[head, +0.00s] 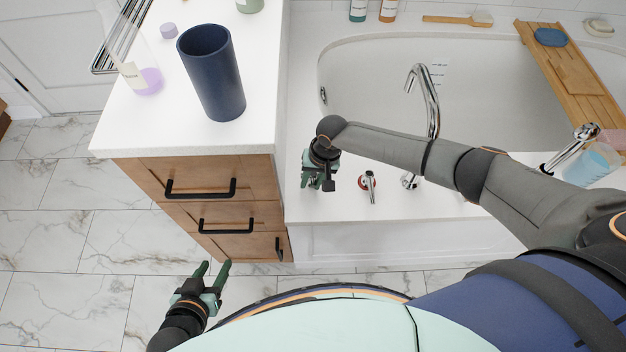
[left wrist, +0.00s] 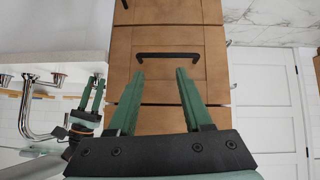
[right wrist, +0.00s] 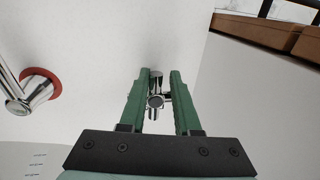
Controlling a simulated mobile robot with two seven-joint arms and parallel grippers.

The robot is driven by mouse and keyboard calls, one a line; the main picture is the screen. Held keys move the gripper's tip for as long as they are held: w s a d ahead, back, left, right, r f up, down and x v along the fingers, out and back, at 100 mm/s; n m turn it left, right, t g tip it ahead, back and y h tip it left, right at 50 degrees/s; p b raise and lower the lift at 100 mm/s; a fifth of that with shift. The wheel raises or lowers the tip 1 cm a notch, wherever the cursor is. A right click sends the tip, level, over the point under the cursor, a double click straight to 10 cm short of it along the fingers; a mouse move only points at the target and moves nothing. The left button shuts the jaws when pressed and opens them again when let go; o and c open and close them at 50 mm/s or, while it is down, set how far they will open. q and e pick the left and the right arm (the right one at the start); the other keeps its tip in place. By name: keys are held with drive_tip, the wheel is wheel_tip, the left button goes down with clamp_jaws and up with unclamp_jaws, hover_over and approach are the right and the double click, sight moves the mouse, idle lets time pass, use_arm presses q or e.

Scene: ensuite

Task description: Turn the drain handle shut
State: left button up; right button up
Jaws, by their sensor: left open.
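The drain handle (right wrist: 156,101) is the small chrome fitting between the fingertips of my right gripper in the right wrist view. In the head view my right gripper (head: 318,184) hides the handle. It is left of the red-ringed chrome tap lever (head: 369,184). My left gripper (head: 213,272) is open and empty, low in front of the wooden drawers; its fingers (left wrist: 159,75) show apart in the left wrist view.
The wooden cabinet (head: 150,177) with black drawer pulls stands left of the tub deck. A dark blue cup (head: 212,75) stands on its white top. The arched chrome spout (head: 430,95) rises close beside my right forearm. A wooden tray (head: 575,75) spans the tub.

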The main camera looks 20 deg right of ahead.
drive_tip(key=shift+o, duration=1)
use_arm(q)
drive_tip(key=shift+w+r, duration=0.1)
drive_tip(key=shift+r, duration=0.05)
use_arm(e)
drive_tip(key=shift+d, duration=0.1)
drive_tip(key=shift+f, duration=0.1)
drive_tip(key=shift+s, duration=0.1)
drive_tip(key=p+v, duration=0.2)
drive_tip(key=v, duration=0.4)
drive_tip(key=shift+r, duration=0.2)
use_arm(q)
drive_tip(key=shift+s+a+r+y+p, duration=0.3)
drive_tip(key=shift+s+a+r+p, duration=0.35)
drive_tip(key=shift+a+r+p, duration=0.3)
use_arm(e)
approach(313, 181)
drive_tip(key=shift+v, duration=0.95)
